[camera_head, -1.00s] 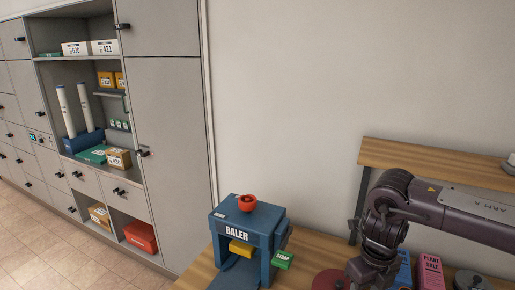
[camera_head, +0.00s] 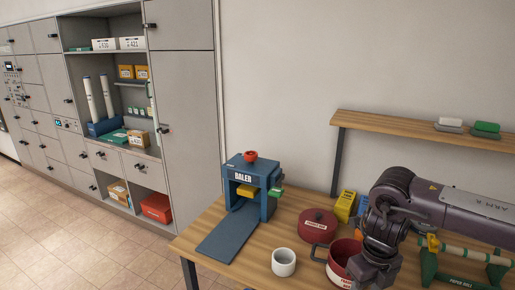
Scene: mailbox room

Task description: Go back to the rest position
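My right arm comes in from the right edge over the wooden table (camera_head: 215,214). Its gripper (camera_head: 368,279) points down at the bottom edge, in front of a red pot (camera_head: 340,262). Its fingertips are hidden or cut off, so I cannot tell whether it is open or holds anything. My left gripper is not in view.
A blue baler (camera_head: 245,187) stands on the table's left part. A white cup (camera_head: 284,262) and a dark red lid (camera_head: 318,220) are nearby. A green paper roll stand (camera_head: 430,268) is at the right. A shelf (camera_head: 400,125) runs behind. The floor (camera_head: 70,235) at left is clear.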

